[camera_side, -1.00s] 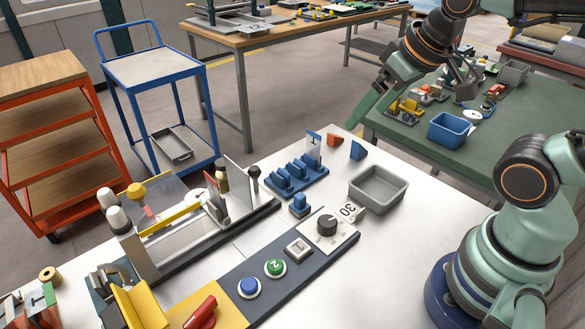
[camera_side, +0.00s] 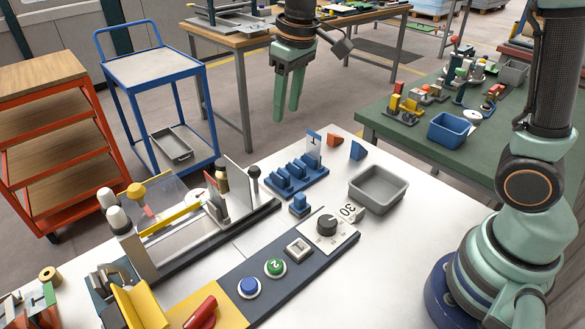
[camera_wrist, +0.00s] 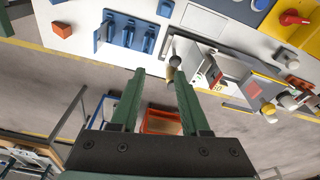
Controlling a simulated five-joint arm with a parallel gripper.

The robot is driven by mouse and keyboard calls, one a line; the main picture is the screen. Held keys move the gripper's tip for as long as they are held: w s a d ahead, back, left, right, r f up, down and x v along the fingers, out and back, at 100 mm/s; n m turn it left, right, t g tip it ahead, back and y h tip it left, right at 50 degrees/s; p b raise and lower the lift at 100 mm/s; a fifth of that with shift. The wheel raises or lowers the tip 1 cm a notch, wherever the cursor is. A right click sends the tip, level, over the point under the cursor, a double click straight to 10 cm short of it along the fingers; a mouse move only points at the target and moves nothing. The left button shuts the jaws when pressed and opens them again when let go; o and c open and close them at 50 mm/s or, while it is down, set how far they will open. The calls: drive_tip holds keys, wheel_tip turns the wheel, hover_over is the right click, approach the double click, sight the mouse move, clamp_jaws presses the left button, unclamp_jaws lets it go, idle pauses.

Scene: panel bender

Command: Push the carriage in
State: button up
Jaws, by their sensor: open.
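The bender (camera_side: 150,262) stands on the white table, with a yellow bar, a clear guard and a pale bed between dark rails. The carriage seems to be the upright plate unit (camera_side: 236,180) at the bender's right end. A post with a dark and tan knob (camera_side: 222,180) stands there, with a black-knobbed lever (camera_side: 254,174) beside it. My gripper (camera_side: 286,116) is open and empty, raised above and behind the table's back edge, apart from the bender. Its fingers also show in the wrist view (camera_wrist: 160,76).
A control panel with a dial (camera_side: 326,225) and buttons lies in front. A blue trolley (camera_side: 155,68) stands behind, left.

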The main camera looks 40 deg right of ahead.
drive_tip(key=n+g, duration=0.1)
drive_tip(key=g, duration=0.1)
hover_over(255, 180)
drive_tip(key=f, duration=0.7)
drive_tip(key=shift+w+d+f, duration=0.15)
drive_tip(key=shift+w+f, duration=0.05)
drive_tip(key=shift+f, duration=0.05)
wheel_tip(255, 180, down, 12)
clamp_jaws()
idle(0.9)
